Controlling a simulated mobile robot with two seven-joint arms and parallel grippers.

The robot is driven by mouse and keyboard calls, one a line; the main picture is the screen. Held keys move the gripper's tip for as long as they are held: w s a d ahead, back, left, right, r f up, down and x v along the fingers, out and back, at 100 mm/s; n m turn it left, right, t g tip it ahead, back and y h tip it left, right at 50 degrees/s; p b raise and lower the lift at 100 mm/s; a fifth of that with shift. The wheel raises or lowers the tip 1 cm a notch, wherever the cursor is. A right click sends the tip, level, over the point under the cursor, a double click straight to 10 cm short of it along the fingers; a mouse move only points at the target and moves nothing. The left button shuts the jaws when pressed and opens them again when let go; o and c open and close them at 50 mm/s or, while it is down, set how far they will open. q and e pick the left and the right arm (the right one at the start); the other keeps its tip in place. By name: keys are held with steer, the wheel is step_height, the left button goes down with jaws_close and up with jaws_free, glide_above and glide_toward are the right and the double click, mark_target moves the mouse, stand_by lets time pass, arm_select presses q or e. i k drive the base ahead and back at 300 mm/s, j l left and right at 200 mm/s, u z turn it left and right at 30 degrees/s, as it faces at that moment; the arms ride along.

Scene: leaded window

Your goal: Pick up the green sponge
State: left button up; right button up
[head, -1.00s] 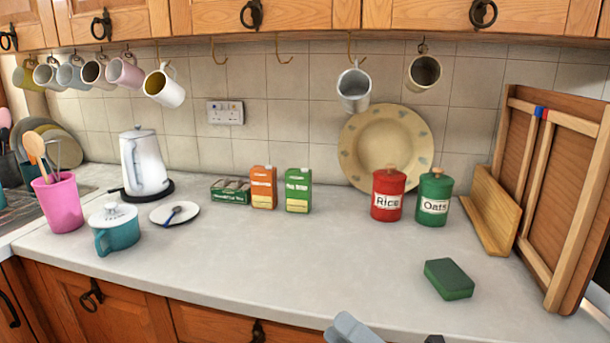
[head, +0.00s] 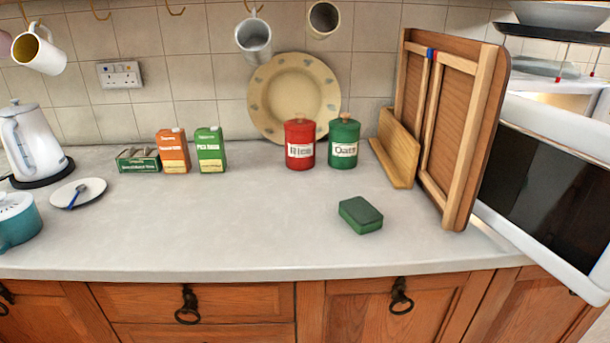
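The green sponge (head: 361,215) lies flat on the pale worktop, right of the middle in the head view. It is a dark green block, fully visible, with clear worktop around it. It lies in front of the green Oats canister (head: 343,143) and to the left of the leaning wooden boards. Neither of my grippers shows in the head view now.
A red Rice canister (head: 299,145) stands beside the Oats one, before a large plate (head: 268,98). A wooden folding board (head: 448,130) leans at the right, near a white microwave (head: 560,190). Cartons (head: 172,152) stand further left. The worktop (head: 230,225) left of the sponge is clear.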

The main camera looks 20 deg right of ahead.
mark_target(363, 219)
steer(key=k+l+z, duration=0.1)
steer(key=l, duration=0.3)
steer(key=k+l+z, duration=0.15)
steer(key=l, duration=0.25)
steer(key=l+z, duration=0.1)
steer(key=l, duration=0.25)
steer(key=k, duration=0.05)
